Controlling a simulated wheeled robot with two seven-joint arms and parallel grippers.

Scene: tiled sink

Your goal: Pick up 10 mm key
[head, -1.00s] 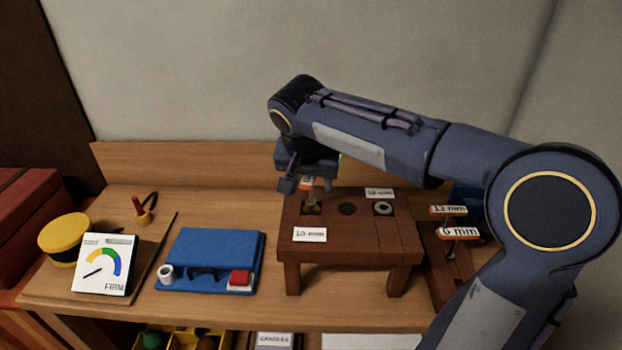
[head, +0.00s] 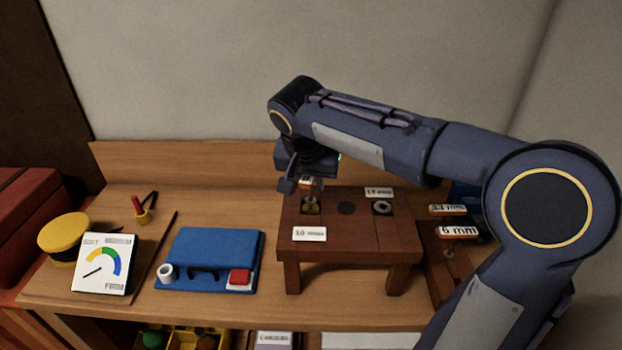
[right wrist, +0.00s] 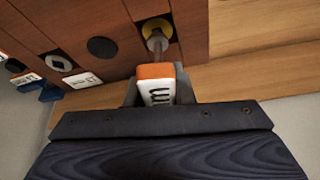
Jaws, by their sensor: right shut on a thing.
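The 10 mm key has a white and orange labelled handle (right wrist: 158,80) and a metal shaft. I cannot tell how deep the tip sits. My right gripper (head: 305,184) is shut on the key's handle above the stand's left hole. Its fingers flank the handle in the right wrist view (right wrist: 157,92). A "10 mm" card (head: 310,234) lies at the stand's front left. My left gripper is not in view.
A 6 mm key (head: 459,231) and another labelled key (head: 447,210) stand in a rack right of the stand. A blue board (head: 212,255), a gauge card (head: 103,264) and a yellow round container (head: 64,235) are at left. A wall rises behind.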

